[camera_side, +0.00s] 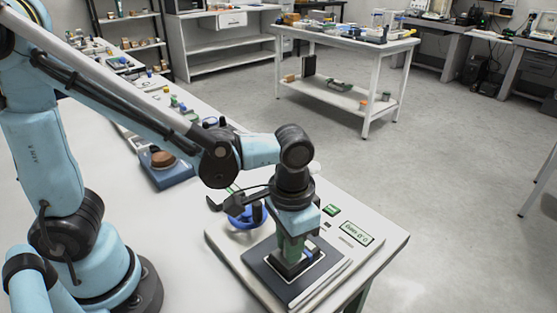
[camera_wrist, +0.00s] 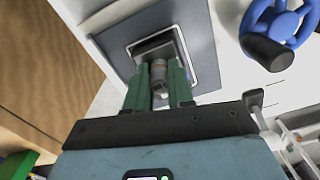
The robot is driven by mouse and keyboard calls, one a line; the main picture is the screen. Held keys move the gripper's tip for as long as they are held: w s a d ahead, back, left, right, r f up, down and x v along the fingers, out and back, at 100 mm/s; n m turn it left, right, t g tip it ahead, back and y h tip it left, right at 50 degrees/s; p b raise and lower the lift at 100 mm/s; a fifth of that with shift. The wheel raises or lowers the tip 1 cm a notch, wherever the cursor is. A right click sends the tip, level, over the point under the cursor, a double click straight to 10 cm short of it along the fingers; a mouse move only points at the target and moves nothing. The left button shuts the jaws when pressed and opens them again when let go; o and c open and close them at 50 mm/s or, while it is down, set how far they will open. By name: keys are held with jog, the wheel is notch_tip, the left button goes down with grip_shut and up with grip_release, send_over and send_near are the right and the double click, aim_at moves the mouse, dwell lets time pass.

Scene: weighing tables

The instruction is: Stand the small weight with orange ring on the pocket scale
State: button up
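The small weight with orange ring (camera_wrist: 159,72) is a grey metal cylinder with a thin orange band, seen between my green fingers in the wrist view. My gripper (camera_side: 292,252) points down over the scale, and its fingers (camera_wrist: 161,80) close on both sides of the weight. The scale (camera_side: 262,268) has a dark grey top with a square, bright-rimmed pan; it also shows in the wrist view (camera_wrist: 122,36). The weight is over the pan; I cannot tell whether its base touches it. In the side view my fingers hide the weight.
A blue handwheel (camera_side: 242,222) stands close beside the gripper; it also shows in the wrist view (camera_wrist: 285,22). A blue device with a brown round top (camera_side: 163,160) and several small items stand farther back on the white table. The table's right edge is near the scale.

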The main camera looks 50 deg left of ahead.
jog(key=o, duration=0.4)
jog(key=shift+o, duration=0.2)
jog(key=shift+r, duration=0.1)
notch_tip(320, 180, up, 12)
jog(key=a+f+n+t, duration=0.1)
jog(key=a+f+t, duration=0.1)
jog(key=a, duration=0.5)
jog(key=w+a+f+n+t, duration=0.1)
jog(key=a+f+t, duration=0.1)
jog(key=a+t, duration=0.3)
jog(key=shift+a+n, duration=0.3)
jog(key=shift+a, duration=0.7)
jog(key=shift+f, duration=0.1)
